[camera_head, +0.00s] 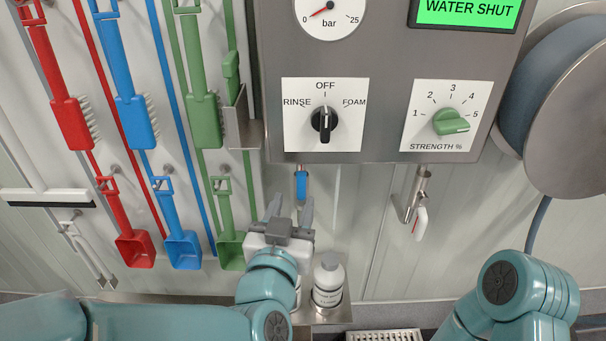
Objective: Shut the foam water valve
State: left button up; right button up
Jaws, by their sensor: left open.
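My left gripper (291,207) is open, its two fingers pointing up, just below a blue valve handle (301,186). The handle hangs down from a short pipe under the grey control panel (390,80). No contact between gripper and handle can be made out. A second valve handle, white and red (420,222), hangs on a metal pipe to the right. I cannot tell from labels which handle is the foam water valve. The green display (465,10) reads WATER SHUT. The black selector knob (324,124) points up to OFF. My right gripper is out of the picture.
The green strength knob (452,122) points toward 5. The gauge (330,12) needle is near 0. Red, blue and green brushes and scoops hang on the left wall. A white bottle (328,280) stands right of my left wrist. A hose reel (570,110) is at right.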

aim_at(300, 184)
pick_arm(q)
jog(key=w, duration=0.3)
jog(key=w+d, duration=0.1)
jog(key=w, duration=0.2)
jog(key=w+d+p, duration=0.1)
jog(key=w, duration=0.2)
jog(key=shift+w, duration=0.35)
grip_shut()
